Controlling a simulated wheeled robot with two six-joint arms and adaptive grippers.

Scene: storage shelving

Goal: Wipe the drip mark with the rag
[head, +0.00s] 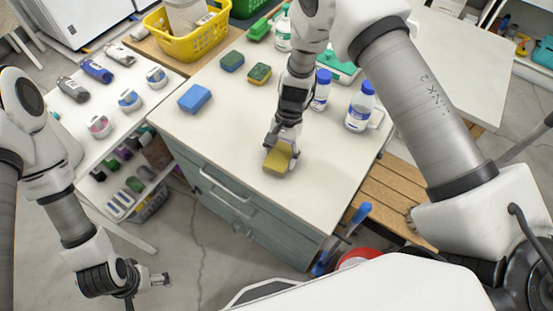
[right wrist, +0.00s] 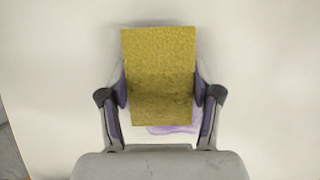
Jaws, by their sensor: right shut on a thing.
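The rag (right wrist: 158,75) is a yellow, rough-faced block. My right gripper (right wrist: 160,100) is shut on it, a finger at each side. In the head view the rag (head: 278,160) is in my right gripper (head: 281,152), at or just above the white top of the cabinet (head: 235,125); I cannot tell if it touches. The drip mark (right wrist: 175,129) is a faint purple smear on the white surface, partly hidden by the rag in the right wrist view. I cannot make it out in the head view. My left gripper (head: 158,279) hangs low at the left, away from the cabinet.
A blue sponge (head: 194,98) and two green-topped sponges (head: 259,73) lie to the left of my right arm. Blue-capped bottles (head: 360,107) stand to its right. A yellow basket (head: 187,38) is at the back. The front of the cabinet top is clear.

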